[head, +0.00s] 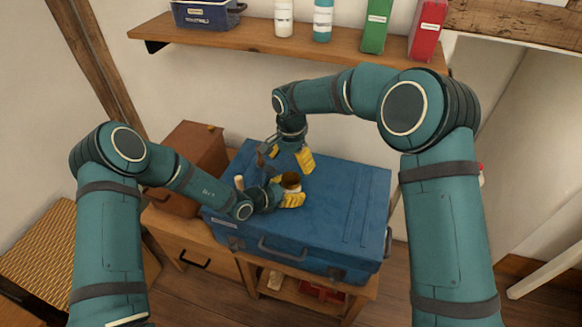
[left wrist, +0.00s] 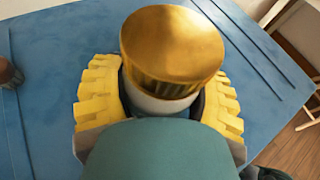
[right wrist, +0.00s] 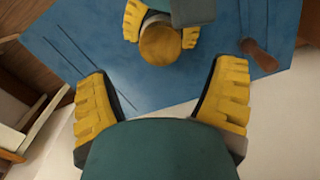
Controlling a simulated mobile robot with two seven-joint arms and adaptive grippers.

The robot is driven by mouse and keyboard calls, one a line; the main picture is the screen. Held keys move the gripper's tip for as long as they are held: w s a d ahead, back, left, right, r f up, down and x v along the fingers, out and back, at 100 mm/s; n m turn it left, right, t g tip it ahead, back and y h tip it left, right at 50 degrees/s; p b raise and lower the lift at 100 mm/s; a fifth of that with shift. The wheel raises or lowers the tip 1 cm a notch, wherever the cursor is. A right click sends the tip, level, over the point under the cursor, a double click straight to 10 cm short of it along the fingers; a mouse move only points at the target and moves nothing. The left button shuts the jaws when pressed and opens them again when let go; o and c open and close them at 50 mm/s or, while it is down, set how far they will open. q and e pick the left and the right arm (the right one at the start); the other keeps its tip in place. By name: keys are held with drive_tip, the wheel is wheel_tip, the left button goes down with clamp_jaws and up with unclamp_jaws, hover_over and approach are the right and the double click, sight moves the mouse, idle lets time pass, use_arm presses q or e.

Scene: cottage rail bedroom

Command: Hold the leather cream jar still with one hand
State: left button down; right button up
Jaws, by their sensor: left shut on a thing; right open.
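The leather cream jar (head: 291,180) has a gold lid and a pale body and stands upright on the blue trunk (head: 345,205). My left gripper (head: 285,191) is shut around the jar. In the left wrist view its yellow fingers press the pale body from both sides, below the gold lid (left wrist: 172,45). My right gripper (head: 289,156) is open and empty, behind and above the jar. In the right wrist view the lid (right wrist: 163,44) shows beyond the gap between the open fingers, apart from them. The jar's lower part is hidden.
A brown-handled tool (right wrist: 258,55) lies on the trunk near the jar. A brown wooden box (head: 192,150) stands left of the trunk. A wall shelf (head: 270,42) with bottles and boxes is above. The trunk's right side is clear.

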sight(291, 178)
drive_tip(key=shift+r+m, duration=0.45)
drive_tip(key=shift+m, duration=0.05)
drive_tip(key=shift+f, duration=3.85)
drive_tip(key=c, duration=1.3)
drive_tip(key=shift+n, duration=1.6)
drive_tip(key=o, duration=1.3)
drive_tip(key=shift+c, duration=0.2)
drive_tip(key=shift+r, duration=0.1)
